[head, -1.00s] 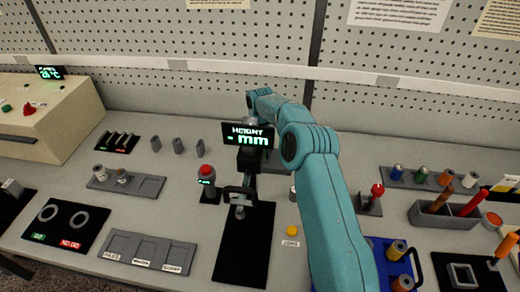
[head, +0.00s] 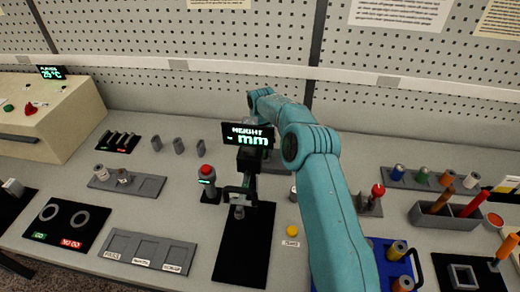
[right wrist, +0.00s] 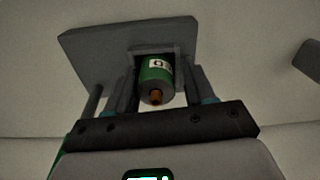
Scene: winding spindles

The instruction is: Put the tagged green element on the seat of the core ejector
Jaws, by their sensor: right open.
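The tagged green element (right wrist: 156,78) shows in the right wrist view. It is a green cylinder with a white tag and a copper-coloured pin at its near end. It is in front of a grey plate (right wrist: 90,50) with a raised frame around it; whether it rests fully on it I cannot tell. My right gripper (right wrist: 158,70) is open, with its fingers on either side of the element. In the head view my right arm reaches behind the height display, which hides its gripper and the element. I cannot tell for sure which fixture is the core ejector. My left gripper is out of view.
The height gauge display (head: 248,136) stands on a black pad (head: 240,265) in front of my right arm. A red-topped post (head: 205,180) is left of it. A rack of coloured spools (head: 408,184) and a grey bin (head: 428,222) are at the right.

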